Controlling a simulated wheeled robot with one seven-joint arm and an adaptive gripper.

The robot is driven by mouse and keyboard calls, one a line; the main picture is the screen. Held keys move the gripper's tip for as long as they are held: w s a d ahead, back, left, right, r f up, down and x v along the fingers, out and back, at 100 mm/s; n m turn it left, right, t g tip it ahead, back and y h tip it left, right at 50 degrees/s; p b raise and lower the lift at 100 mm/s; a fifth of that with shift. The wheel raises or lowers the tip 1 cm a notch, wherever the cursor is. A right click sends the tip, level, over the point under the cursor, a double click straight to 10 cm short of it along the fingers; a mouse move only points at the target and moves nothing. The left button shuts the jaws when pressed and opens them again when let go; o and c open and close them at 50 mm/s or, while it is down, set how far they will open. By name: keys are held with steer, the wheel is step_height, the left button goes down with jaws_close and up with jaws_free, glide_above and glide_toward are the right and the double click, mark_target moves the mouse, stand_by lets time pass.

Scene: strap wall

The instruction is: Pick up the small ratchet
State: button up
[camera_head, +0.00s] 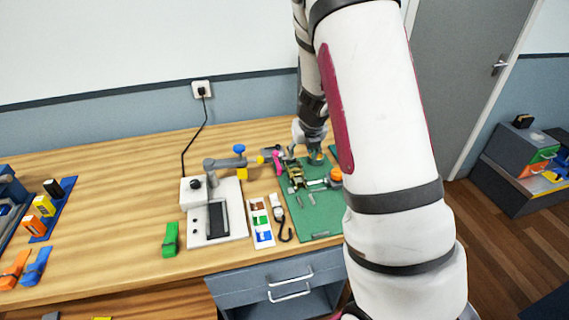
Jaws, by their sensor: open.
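My gripper (311,143) hangs at the end of my arm over the back part of a green mat (322,222) on the wooden bench. It is open, and its fingertips are small and partly hidden in this view. Below and left of it, a yellow-and-black metal piece (295,175) lies on the mat; it may be a ratchet, but it is too small to tell. Small grey metal parts (317,183) and an orange round piece (336,174) lie nearby. My arm hides the mat's right side. I cannot tell for certain which piece is the small ratchet.
A white device with a grey jointed arm (215,208) stands left of the mat. Between them lie a tray of coloured labels (260,224) and a dark hook with strap (281,220). A green strap roll (171,239) lies farther left. The bench's middle left is clear.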

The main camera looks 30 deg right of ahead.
glide_above(296, 171)
steer(key=s+a, duration=0.1)
steer(key=s, duration=0.2)
step_height(296, 171, down, 8)
steer(key=shift+w+r, duration=0.1)
steer(key=shift+w, duration=0.05)
steer(key=shift+p+x, duration=0.65)
steer(key=shift+x, duration=1.9)
steer(key=shift+d, duration=0.1)
steer(key=c, duration=1)
steer(key=shift+c, duration=0.2)
steer(key=shift+w+r, duration=0.1)
steer(key=shift+r, duration=0.1)
